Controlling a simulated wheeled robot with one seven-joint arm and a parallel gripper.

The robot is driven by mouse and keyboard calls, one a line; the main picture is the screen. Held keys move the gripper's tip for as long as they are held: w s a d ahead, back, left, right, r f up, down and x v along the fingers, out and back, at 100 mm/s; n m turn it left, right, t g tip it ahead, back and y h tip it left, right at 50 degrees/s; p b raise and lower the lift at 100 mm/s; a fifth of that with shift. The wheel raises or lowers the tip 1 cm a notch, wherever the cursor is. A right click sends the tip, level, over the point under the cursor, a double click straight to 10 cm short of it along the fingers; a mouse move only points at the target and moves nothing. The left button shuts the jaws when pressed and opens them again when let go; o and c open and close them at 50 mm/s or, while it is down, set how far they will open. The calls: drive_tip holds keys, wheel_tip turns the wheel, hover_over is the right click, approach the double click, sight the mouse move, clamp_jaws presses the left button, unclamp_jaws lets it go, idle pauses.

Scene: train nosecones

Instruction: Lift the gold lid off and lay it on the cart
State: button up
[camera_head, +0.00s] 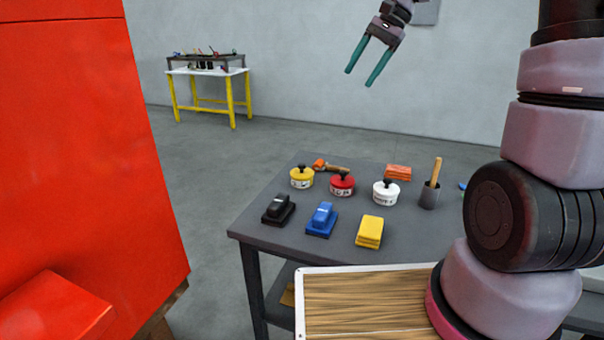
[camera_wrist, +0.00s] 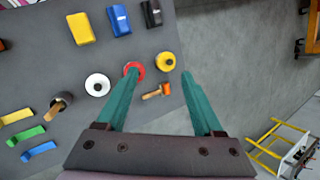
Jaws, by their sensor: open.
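The gold lid (camera_head: 302,173) is the yellow round top with a black knob on a small tin at the back left of the grey cart (camera_head: 262,226). A pale lettered label shows on the tin's front. In the wrist view the gold lid (camera_wrist: 166,61) is seen from above, just beyond and between the fingertips. My gripper (camera_head: 358,78) is open and empty, high above the cart's far side, with its two green fingers pointing down. In the wrist view my gripper (camera_wrist: 160,75) has its left finger overlapping the red lid in the picture, without visible contact.
Red (camera_head: 342,183) and white (camera_head: 385,191) lidded tins stand right of the gold one. An orange-headed tool (camera_head: 328,166) lies behind. Black, blue (camera_head: 321,220) and yellow (camera_head: 369,231) blocks sit in front. A cup with a brush (camera_head: 430,194) stands right. A red body (camera_head: 80,150) fills the left.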

drive_tip(key=w+a+f+m+g+y, duration=0.2)
drive_tip(key=w+a+f, duration=0.1)
drive_tip(key=w+f, duration=0.55)
drive_tip(key=m+g+y, duration=0.3)
drive_tip(key=m+y, duration=0.1)
drive_tip(key=y, duration=0.1)
approach(302, 164)
drive_tip(key=x, duration=0.3)
drive_tip(key=w+x, duration=0.1)
drive_tip(key=shift+s+a+f, duration=0.15)
drive_tip(key=shift+a+f, duration=0.1)
drive_tip(key=shift+a, duration=0.1)
drive_tip(key=shift+s+d+f+x, duration=0.1)
drive_tip(key=shift+s+x, duration=0.05)
drive_tip(key=shift+x, duration=0.85)
drive_tip(key=shift+s+d+f+x, duration=0.1)
drive_tip(key=shift+x, duration=0.9)
drive_tip(key=shift+s+d+f+x, duration=0.1)
drive_tip(key=shift+s+x, duration=0.05)
drive_tip(key=shift+x, duration=0.8)
clamp_jaws()
